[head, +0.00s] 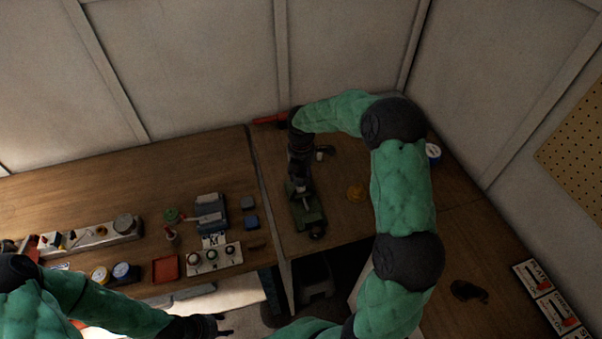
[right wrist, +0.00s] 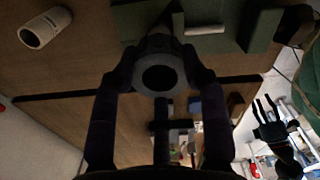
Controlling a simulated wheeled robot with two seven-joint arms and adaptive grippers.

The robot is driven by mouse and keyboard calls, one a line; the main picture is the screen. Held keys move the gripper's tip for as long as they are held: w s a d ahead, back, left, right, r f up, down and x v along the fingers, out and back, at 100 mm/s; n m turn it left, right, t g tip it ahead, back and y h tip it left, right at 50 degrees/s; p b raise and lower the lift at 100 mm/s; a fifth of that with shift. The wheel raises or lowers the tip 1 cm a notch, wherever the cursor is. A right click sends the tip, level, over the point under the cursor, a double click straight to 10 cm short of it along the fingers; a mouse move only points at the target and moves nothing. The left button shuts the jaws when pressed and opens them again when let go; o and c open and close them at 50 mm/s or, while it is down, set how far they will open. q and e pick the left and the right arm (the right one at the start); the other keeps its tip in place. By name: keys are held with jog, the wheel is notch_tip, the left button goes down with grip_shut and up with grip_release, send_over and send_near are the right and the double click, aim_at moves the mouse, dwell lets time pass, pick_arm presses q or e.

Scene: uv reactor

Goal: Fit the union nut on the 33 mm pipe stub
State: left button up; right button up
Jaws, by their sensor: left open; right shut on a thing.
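My right gripper (head: 299,176) points down over a green vise-like fixture (head: 312,215) on the right-hand table. In the right wrist view its fingers (right wrist: 160,74) are shut on a grey ring with a dark round hole, which looks like the union nut (right wrist: 160,94). The nut is close to the green fixture (right wrist: 265,30); I cannot tell whether they touch.
A short white cylinder (head: 320,155) stands near the fixture. A white board with round parts (head: 228,257), a red tray (head: 165,269) and a grey-blue block (head: 210,214) occupy the left table. A gap separates the tables' front parts.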

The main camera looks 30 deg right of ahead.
jog(key=shift+f+b, duration=1.15)
jog(key=shift+f, duration=1.25)
jog(key=o, duration=1.1)
jog(key=shift+r, duration=0.1)
notch_tip(320, 180, up, 12)
jog(key=shift+f, duration=0.1)
